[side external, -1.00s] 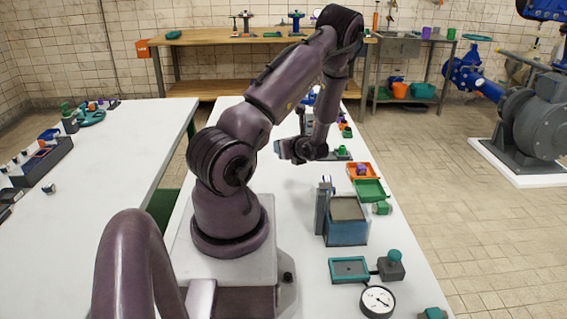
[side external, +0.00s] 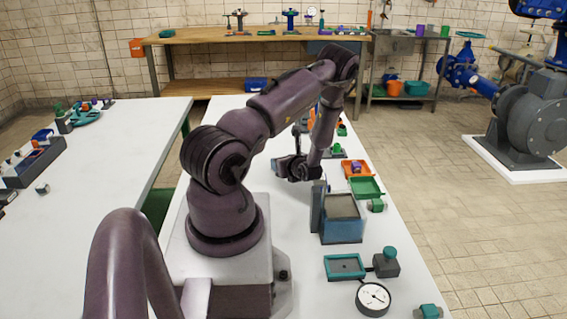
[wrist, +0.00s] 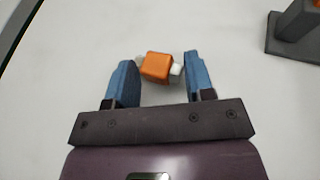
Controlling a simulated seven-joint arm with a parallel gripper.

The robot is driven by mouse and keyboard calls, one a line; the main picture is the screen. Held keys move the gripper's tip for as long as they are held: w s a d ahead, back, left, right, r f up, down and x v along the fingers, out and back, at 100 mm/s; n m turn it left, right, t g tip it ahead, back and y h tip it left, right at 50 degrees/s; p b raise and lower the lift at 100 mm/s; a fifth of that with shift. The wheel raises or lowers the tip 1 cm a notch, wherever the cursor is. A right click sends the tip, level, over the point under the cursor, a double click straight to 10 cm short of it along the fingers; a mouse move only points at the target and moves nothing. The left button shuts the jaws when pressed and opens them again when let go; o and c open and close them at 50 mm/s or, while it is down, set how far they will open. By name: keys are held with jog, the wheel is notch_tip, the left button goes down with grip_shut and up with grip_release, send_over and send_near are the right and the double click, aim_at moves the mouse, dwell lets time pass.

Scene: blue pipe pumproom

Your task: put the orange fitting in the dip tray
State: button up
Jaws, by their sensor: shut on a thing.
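The orange fitting (wrist: 157,66) is a small orange block with whitish ends, seen in the wrist view. My gripper (wrist: 159,76) is shut on it, with the fitting between the tips of its blue-padded fingers. In the side external view, my gripper is low over the white bench, left of the orange and green trays; I cannot make out the fitting there. Three shallow trays stand on that bench: an orange tray (side external: 370,175), a green tray (side external: 381,190) and a teal-rimmed tray (side external: 329,267). I cannot tell which is the dip tray.
A blue box with a grey top (side external: 342,231) stands on the bench beside a tall grey block (side external: 317,207). A round gauge (side external: 373,299) and a grey block with a teal knob (side external: 386,266) are nearer the camera. Bare bench surrounds the fitting in the wrist view.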

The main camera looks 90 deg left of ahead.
jog(key=shift+f, duration=0.1)
jog(key=o, duration=1.1)
jog(key=shift+c, duration=0.2)
